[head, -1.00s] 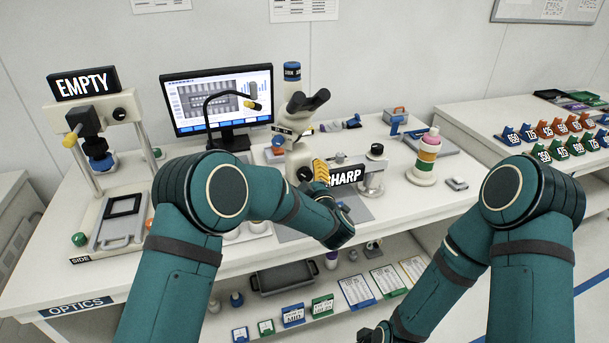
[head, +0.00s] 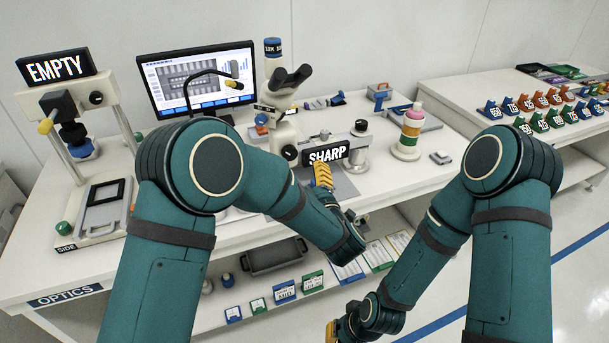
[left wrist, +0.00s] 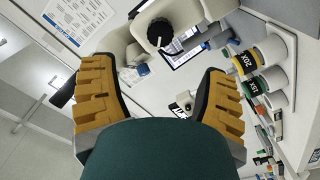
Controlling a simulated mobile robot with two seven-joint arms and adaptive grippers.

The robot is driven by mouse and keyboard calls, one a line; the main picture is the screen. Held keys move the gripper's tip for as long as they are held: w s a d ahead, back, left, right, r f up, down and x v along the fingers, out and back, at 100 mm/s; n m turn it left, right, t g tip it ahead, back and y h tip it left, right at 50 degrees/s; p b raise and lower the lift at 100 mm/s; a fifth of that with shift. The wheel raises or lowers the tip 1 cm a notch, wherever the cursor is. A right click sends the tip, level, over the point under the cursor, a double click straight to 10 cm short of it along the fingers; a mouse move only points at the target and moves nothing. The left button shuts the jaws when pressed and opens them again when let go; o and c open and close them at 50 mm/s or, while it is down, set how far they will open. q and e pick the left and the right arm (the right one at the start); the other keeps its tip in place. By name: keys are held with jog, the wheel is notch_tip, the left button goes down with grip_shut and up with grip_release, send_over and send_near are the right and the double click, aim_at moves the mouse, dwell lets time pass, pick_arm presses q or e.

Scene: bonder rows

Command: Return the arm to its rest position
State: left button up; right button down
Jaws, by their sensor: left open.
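My left arm (head: 205,165) comes in from the left and reaches over the front edge of the optics bench. My left gripper (head: 323,175) is just below the SHARP sign, beside the microscope, with its yellow fingers partly hidden by the wrist. In the left wrist view the same gripper (left wrist: 158,105) has its two yellow fingers wide apart with nothing held between them. My right arm (head: 505,175) hangs bent at the right. My right gripper (head: 333,331) shows only partly at the bottom edge, so its opening is hidden.
The microscope (head: 282,100) and the SHARP sign (head: 328,154) stand close to the left gripper. A monitor (head: 199,82) and a stand with an EMPTY sign (head: 57,67) are at the left. A ringed stack (head: 409,135) is right of them. Open floor (head: 470,270) lies at the right.

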pick_arm(q)
jog(key=shift+f, duration=0.1)
jog(key=s+a+f+m+g+h, duration=0.3)
jog(key=a+f, duration=0.1)
jog(key=f, duration=0.5)
jog(key=s+a+f+m+g+h, duration=0.2)
jog(key=a+f+m+g+h, duration=0.15)
jog(key=f, duration=0.45)
jog(key=s+a+f+m+g+h, duration=0.1)
jog(key=s+a+f+g, duration=0.1)
jog(key=s, duration=0.5)
jog(key=s+a+f+m+g+h, duration=0.1)
jog(key=s+a+f+m+g, duration=0.1)
jog(key=s+f+g, duration=0.2)
jog(key=s+a+f+m+g+h, duration=0.1)
jog(key=s+a+f+g, duration=0.1)
jog(key=s, duration=0.8)
jog(key=shift+f+g, duration=0.65)
jog(key=shift+m, duration=0.25)
